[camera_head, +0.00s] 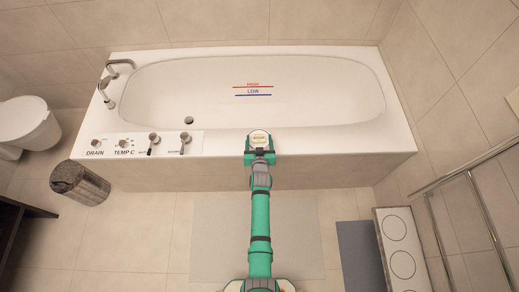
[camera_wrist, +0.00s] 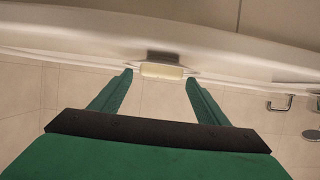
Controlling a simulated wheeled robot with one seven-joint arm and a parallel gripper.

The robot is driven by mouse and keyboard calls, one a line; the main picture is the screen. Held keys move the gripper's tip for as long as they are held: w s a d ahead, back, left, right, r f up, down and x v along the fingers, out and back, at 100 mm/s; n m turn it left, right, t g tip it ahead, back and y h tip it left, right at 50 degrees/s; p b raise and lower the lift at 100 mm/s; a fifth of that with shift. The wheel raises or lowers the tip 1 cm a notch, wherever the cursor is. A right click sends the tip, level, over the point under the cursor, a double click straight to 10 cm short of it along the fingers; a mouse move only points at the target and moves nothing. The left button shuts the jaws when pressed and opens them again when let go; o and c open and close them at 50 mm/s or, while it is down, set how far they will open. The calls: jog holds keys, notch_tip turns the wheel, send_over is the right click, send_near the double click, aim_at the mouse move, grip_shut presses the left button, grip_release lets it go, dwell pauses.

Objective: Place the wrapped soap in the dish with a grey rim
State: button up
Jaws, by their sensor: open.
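My gripper (camera_wrist: 159,78) is open, its two green fingers pointing at the tub's rim. A pale cream block with whitish ends, seemingly the wrapped soap (camera_wrist: 163,71), shows between and just beyond the fingertips. It looks untouched, with a gap on both sides. In the head view the soap (camera_head: 259,138) shows as a small pale shape at the end of my arm, on the tub's front rim. No dish with a grey rim can be clearly told; a white board with three outlined circles (camera_head: 402,264) lies at the lower right, and I cannot tell whether the circles are dishes.
The white bathtub (camera_head: 330,140) is empty, with taps and knobs (camera_head: 153,140) at its left. A bin (camera_head: 80,182) stands front left. A grey mat (camera_head: 360,255) lies beside the board. A metal rail (camera_head: 485,205) stands at the right. The floor between is mostly clear.

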jog(key=s+f+v, duration=0.1)
jog(key=f+v, duration=0.2)
jog(key=v, duration=2)
jog(key=s+r+t, duration=0.1)
jog(key=s+r, duration=0.9)
jog(key=s, duration=0.2)
jog(key=s+a+r+t, duration=0.1)
jog(key=s+r, duration=0.9)
jog(key=s, duration=0.3)
jog(key=shift+a+r, duration=0.15)
jog(key=shift+r, duration=0.2)
